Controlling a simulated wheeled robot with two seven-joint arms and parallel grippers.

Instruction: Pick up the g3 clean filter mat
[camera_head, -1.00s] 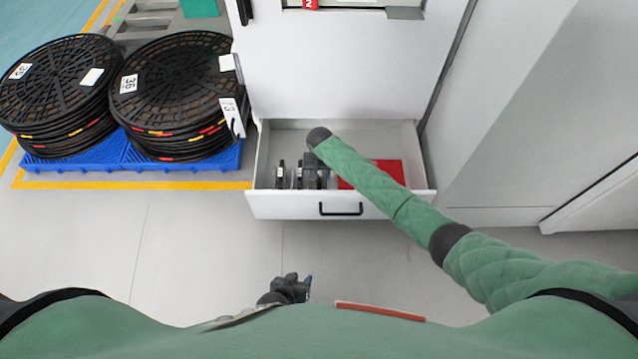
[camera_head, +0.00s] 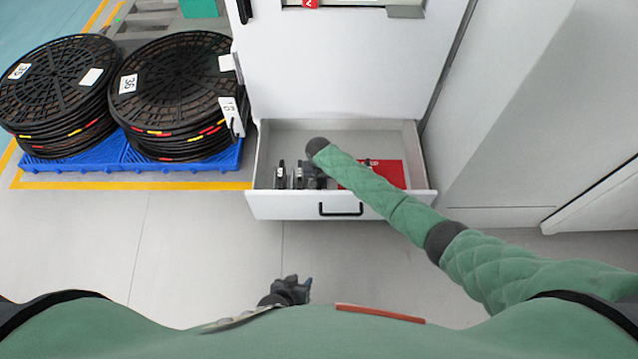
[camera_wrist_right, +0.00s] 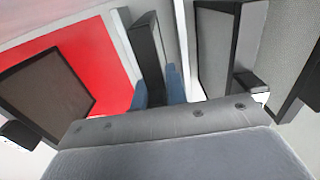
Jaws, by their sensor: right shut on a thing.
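Several thin dark-framed filter mats (camera_head: 281,175) stand upright in the left part of the open drawer (camera_head: 335,206). My right gripper (camera_head: 310,178) is down in the drawer beside them, partly hidden under my arm. In the right wrist view, the blue fingertips of my right gripper (camera_wrist_right: 158,88) are shut on a thin dark-framed filter mat (camera_wrist_right: 148,50). I cannot read a g3 label on it. Another grey-faced mat (camera_wrist_right: 215,48) stands just to its right. My left gripper (camera_head: 291,290) is low in front of my body, away from the drawer; its jaws are unclear.
A red area (camera_head: 390,173) covers the drawer's right part; a brown dark-framed mat (camera_wrist_right: 45,95) lies on it. The white cabinet (camera_head: 335,70) rises behind the drawer. Stacked black reels (camera_head: 175,85) stand on a blue pallet (camera_head: 75,165) at left. The floor in front is clear.

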